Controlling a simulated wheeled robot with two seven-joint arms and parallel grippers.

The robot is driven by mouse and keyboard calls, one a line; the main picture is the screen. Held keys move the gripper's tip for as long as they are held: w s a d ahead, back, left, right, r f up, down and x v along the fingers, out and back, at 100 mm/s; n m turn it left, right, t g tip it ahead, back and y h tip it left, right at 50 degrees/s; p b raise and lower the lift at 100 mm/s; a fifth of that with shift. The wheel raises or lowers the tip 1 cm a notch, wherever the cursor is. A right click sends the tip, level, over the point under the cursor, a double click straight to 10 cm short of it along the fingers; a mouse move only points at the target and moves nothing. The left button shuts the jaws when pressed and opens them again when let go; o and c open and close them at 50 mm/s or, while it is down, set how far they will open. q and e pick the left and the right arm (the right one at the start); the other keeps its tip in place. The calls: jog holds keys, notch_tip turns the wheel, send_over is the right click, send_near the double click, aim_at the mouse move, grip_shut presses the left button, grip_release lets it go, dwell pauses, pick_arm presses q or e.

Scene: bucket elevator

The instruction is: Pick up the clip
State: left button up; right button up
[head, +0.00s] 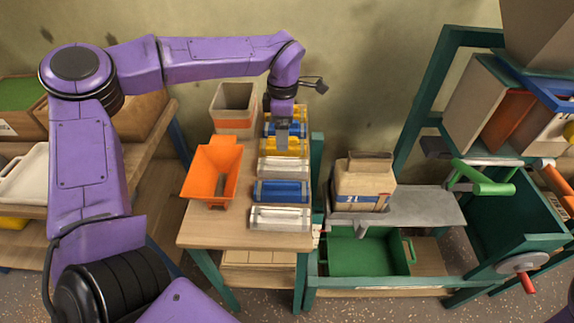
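I cannot make out with certainty which thing is the clip. A row of clear-cased pieces lies along the right side of the wooden table (205,234). It includes a white piece (281,218) at the front, a blue piece (281,191), another white piece (284,168) and a yellow piece (297,147), with more blue and yellow behind. My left gripper (282,146) points down over the yellow piece and partly hides the row there. Whether its fingers are open or touch anything is unclear. My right gripper is not in view.
An orange scoop-like tray (211,172) and a beige-and-orange bin (234,105) stand left of the row. A paper bag (364,183) stands on a grey metal plate (433,206) above a green bin (366,252). A green frame with a crank (518,265) stands at right.

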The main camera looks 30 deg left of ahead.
aim_at(283, 159)
pick_arm(q)
jog(key=shift+s+f+b, duration=0.4)
jog(key=shift+s+b, duration=0.05)
jog(key=shift+s, duration=0.15)
notch_tip(283, 159, down, 11)
jog(key=shift+w+d+r+p, duration=0.1)
jog(key=shift+w+d+p, duration=0.05)
jog(key=shift+p, duration=0.4)
jog(key=c, duration=1.1)
